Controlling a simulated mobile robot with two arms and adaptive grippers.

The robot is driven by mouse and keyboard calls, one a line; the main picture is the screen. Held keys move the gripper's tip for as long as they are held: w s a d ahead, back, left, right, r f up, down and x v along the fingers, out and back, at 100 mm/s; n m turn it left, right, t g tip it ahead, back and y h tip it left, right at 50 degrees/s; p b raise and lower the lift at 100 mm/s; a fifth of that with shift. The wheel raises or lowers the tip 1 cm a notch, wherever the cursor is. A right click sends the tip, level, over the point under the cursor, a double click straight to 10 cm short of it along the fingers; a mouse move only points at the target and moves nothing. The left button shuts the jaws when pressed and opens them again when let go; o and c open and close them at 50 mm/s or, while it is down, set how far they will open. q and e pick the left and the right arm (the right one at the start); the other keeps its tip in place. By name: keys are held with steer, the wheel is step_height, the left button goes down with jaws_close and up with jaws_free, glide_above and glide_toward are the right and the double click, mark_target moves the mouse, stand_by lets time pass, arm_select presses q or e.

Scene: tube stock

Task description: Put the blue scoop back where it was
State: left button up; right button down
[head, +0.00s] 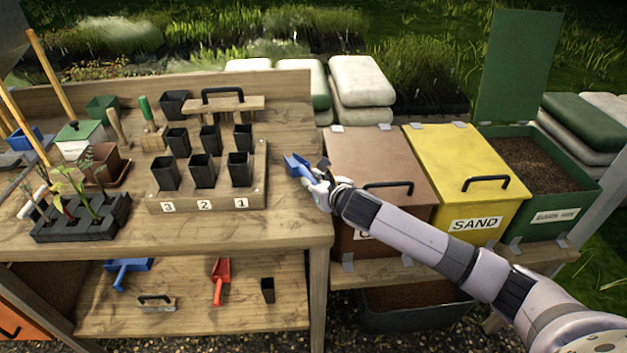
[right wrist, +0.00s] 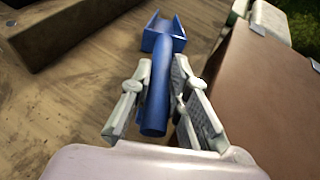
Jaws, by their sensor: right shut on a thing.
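A blue scoop (head: 297,166) is in my right gripper (head: 318,180), above the right end of the wooden table top. In the right wrist view the fingers (right wrist: 162,90) are closed on both sides of the blue scoop's handle (right wrist: 156,105), and its square open pan (right wrist: 164,38) points away from me. Whether the pan touches the wood is unclear. A second blue scoop (head: 128,268) lies on the lower shelf at the left. My left gripper is not in view.
A numbered wooden block (head: 253,203) with black pots stands left of the gripper. The lower shelf (head: 190,315) also has a red scoop (head: 221,281), a handled float (head: 156,302) and a small black pot (head: 268,290). Brown (head: 370,160), yellow (head: 465,165) and open green bins (head: 578,205) stand at the right.

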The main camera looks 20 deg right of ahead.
steer(key=shift+f, duration=0.15)
steer(key=c, duration=1.4)
jaws_free()
steer(key=shift+c, duration=0.2)
steer(key=shift+s, duration=0.15)
